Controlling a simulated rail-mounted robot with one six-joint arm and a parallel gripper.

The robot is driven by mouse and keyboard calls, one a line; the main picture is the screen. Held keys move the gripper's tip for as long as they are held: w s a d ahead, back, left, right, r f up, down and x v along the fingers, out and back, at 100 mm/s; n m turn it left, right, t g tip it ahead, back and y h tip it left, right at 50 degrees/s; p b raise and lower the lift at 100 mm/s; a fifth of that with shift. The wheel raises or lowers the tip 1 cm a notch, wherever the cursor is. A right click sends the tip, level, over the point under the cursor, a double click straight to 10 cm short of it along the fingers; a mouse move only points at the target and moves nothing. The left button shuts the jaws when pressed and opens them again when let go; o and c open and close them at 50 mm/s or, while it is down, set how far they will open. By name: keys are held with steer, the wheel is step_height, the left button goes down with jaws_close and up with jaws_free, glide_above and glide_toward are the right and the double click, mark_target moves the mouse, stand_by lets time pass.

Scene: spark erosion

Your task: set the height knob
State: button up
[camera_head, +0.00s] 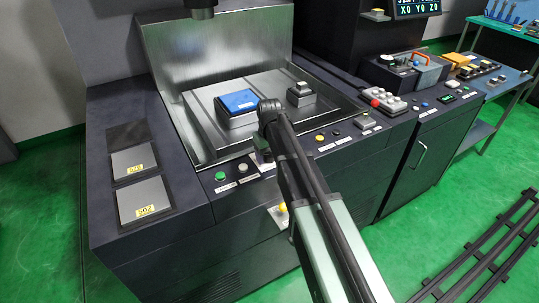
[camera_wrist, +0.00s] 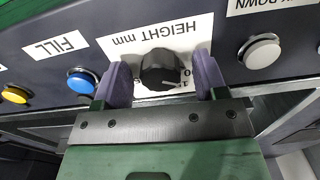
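The height knob (camera_wrist: 163,72) is a black, ridged round knob on a white label reading "HEIGHT mm", which appears upside down in the wrist view. A light mark shows on its lower right edge, near part of a printed scale. My gripper (camera_wrist: 161,64) has its two purple fingers on either side of the knob, with narrow gaps visible, so it is open around it. Whether the fingertips reach past the knob's face is hard to tell. In the head view my arm hides the knob and the gripper.
A blue button (camera_wrist: 82,81) labelled "FILL", a yellow button (camera_wrist: 15,94) and a white button (camera_wrist: 260,52) flank the knob on the panel. The head view shows the machine's open metal tank (camera_head: 205,130) behind the panel, holding a blue-topped block (camera_head: 238,102).

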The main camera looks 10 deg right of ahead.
mark_target(269, 155)
steer(key=shift+r, duration=0.1)
step_height(269, 155, up, 11)
steer(key=p, duration=1)
steer(key=shift+f+p, duration=0.2)
steer(key=shift+p, duration=0.2)
steer(key=s+a+m, duration=0.1)
steer(key=s+m, duration=0.1)
steer(key=s, duration=1.9)
steer(key=shift+s+f+m+b, duration=0.3)
steer(key=shift+s+f+b, duration=0.1)
